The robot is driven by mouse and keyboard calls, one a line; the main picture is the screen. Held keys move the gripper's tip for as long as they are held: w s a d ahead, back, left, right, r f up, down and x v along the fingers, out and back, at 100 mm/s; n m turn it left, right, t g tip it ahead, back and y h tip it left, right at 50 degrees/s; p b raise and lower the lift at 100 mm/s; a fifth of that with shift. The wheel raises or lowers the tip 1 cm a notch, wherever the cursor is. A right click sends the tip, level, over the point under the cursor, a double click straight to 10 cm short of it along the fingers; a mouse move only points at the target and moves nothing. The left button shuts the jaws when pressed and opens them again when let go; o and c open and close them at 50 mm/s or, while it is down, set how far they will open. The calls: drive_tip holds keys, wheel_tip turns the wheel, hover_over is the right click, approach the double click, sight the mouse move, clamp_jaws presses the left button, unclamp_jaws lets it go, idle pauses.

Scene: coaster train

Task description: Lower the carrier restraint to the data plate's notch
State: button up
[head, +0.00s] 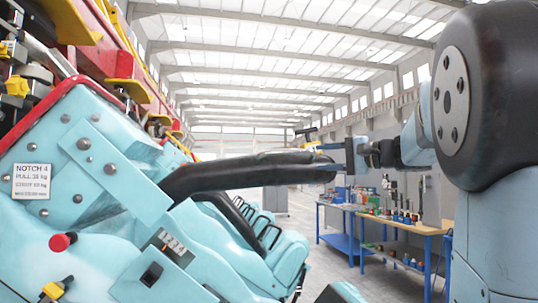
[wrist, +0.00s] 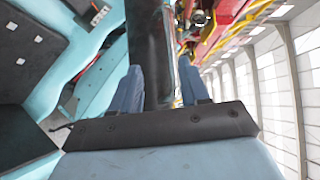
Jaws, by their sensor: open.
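The carrier restraint (head: 240,174) is a black padded bar. It reaches from the light-blue seat side toward the right, roughly level. The data plate (head: 31,181) on the left reads "NOTCH 4"; smaller lines below give a pull figure and are hard to read. A small numbered scale (head: 172,241) sits lower on the blue housing, its marked position unclear. My gripper (head: 328,160) is at the restraint's far end. In the wrist view the blue fingers of my gripper (wrist: 160,90) stand apart on either side of the black bar (wrist: 152,45), with gaps beside it.
A red knob (head: 62,242) and a yellow-and-black part (head: 55,290) are on the housing. More blue seats (head: 270,240) run behind the bar. Red and yellow track structure (head: 120,50) is above left. A workbench (head: 395,222) with tools stands at right. Floor between is clear.

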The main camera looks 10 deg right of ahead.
sight(289, 153)
drive_tip(key=x, duration=0.4)
drive_tip(key=r+x, duration=0.1)
drive_tip(key=x, duration=0.8)
drive_tip(key=shift+w+d+r, duration=0.2)
drive_tip(key=shift+w+r, duration=0.1)
drive_tip(key=shift+w, duration=0.25)
clamp_jaws()
